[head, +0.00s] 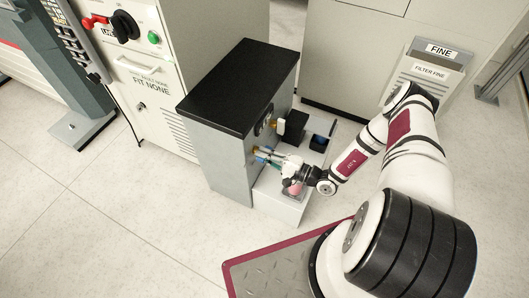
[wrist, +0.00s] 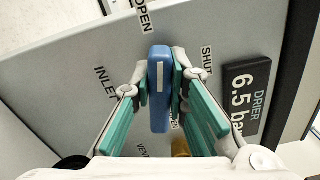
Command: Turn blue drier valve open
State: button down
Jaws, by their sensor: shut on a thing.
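The blue drier valve handle (wrist: 160,88) shows in the middle of the wrist view. It stands upright in that picture, and the white stripe on its upper half points toward the OPEN label (wrist: 143,17). The SHUT label (wrist: 207,60) is to its upper right. My gripper (wrist: 160,84) has its teal-padded fingers on either side of the handle, shut on it. In the head view my gripper (head: 262,156) reaches the front face of the grey cabinet (head: 222,158) with the black top. The handle is mostly hidden there.
The panel carries an INLET label (wrist: 105,83), a VENT label and a black DRIER 6.5 bar plate (wrist: 246,95). A brass-coloured part (wrist: 181,147) shows below the handle. A white ledge (head: 278,205) juts out under my gripper. Open floor (head: 110,215) lies to the left.

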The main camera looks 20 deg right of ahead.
jog(key=shift+f+n+p, duration=0.15)
jog(key=shift+n+p, duration=0.7)
jog(key=shift+n, duration=0.65)
jog(key=c, duration=1.6)
grip_release()
jog(key=shift+f, duration=0.1)
jog(key=shift+o, duration=0.2)
jog(key=v, duration=1.2)
